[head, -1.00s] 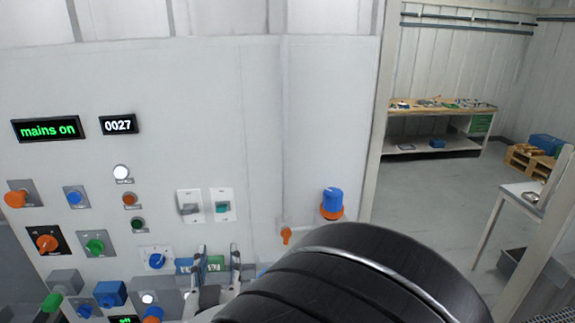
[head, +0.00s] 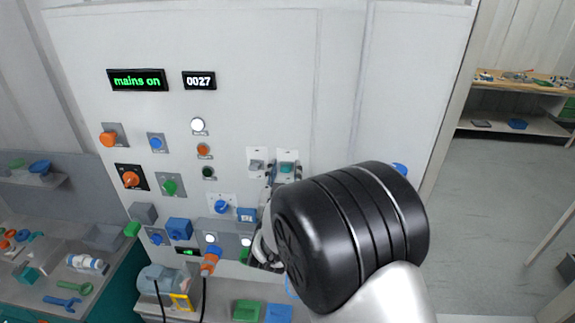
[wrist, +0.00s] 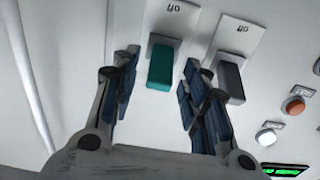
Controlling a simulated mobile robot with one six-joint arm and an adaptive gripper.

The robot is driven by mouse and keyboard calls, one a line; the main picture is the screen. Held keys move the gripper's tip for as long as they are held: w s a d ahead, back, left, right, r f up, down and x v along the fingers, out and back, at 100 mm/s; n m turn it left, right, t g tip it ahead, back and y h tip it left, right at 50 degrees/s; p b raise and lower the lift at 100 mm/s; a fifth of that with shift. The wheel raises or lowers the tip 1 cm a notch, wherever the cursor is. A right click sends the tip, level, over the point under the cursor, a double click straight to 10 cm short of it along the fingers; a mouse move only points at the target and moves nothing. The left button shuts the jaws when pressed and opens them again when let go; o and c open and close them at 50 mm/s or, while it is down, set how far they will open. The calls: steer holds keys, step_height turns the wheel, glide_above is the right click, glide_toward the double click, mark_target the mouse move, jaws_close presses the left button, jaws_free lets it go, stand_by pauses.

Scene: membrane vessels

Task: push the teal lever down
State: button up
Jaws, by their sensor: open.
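The teal lever (head: 286,168) sits on a white plate on the light grey panel. It also shows in the wrist view (wrist: 162,66), standing out from its plate. My gripper (head: 284,177) is in front of the panel at the teal lever, its fingertips pointing at the plate. In the wrist view my gripper (wrist: 159,78) is open, with one finger on each side of the teal lever and a gap on both sides. Nothing is held. Whether the fingers touch the panel cannot be told.
A grey lever (head: 256,165) on its own plate is just left of the teal one, close to a finger. Knobs and buttons fill the panel's left side. A display (head: 137,80) reads "mains on". A bench with tools (head: 60,270) stands at lower left. Open floor lies right.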

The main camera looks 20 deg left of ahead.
steer(key=shift+w+a, duration=0.15)
steer(key=shift+w, duration=0.55)
steer(key=shift+c, duration=0.4)
jaws_close()
